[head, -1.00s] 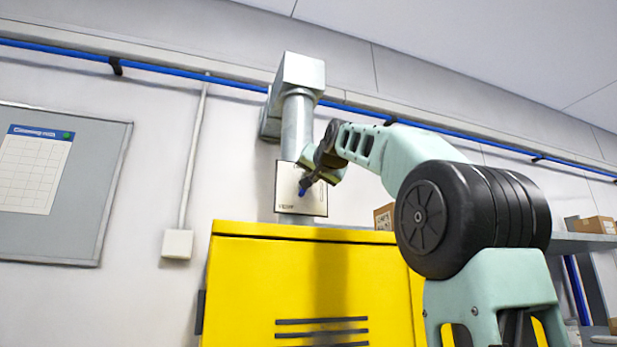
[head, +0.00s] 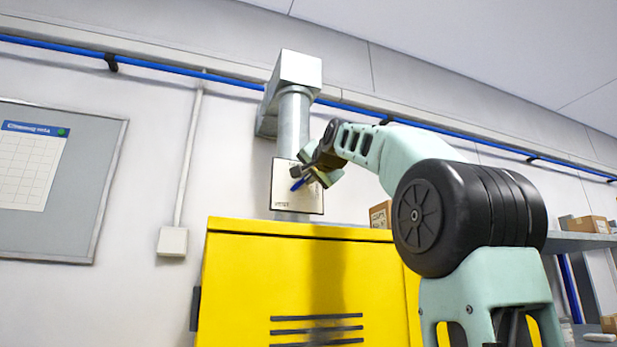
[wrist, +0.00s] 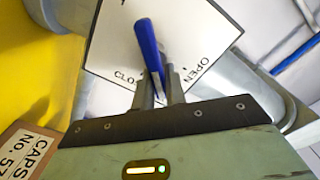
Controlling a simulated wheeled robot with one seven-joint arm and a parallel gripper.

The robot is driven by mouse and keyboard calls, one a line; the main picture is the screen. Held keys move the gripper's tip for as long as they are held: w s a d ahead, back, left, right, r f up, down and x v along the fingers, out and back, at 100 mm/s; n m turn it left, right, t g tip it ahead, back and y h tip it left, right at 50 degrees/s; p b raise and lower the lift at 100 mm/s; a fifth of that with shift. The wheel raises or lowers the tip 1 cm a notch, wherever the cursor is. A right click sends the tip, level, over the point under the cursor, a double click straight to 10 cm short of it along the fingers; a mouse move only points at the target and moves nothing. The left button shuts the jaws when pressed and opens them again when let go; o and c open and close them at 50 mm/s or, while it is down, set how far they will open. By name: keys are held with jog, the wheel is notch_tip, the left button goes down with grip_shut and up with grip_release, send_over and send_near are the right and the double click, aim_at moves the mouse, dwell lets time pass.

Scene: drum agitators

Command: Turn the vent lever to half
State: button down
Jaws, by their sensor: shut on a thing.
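The vent lever (wrist: 148,42) is a blue handle in front of a white plate (wrist: 108,50) marked CLOSED and OPEN. My gripper is shut on the lever. Fingers hide the lever's lower part.
The plate sits on a grey vent duct (head: 293,120) above a yellow cabinet (head: 250,270). A cardboard box (head: 380,215) stands behind my arm, and a shelf with boxes (head: 585,224) is at right. A noticeboard (head: 80,220) hangs at left.

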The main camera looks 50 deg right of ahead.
jog(key=c, duration=1.4)
grip_release()
jog(key=shift+c, duration=0.2)
jog(key=b+v, duration=0.6)
jog(key=v, duration=1.1)
jog(key=shift+s, duration=0.25)
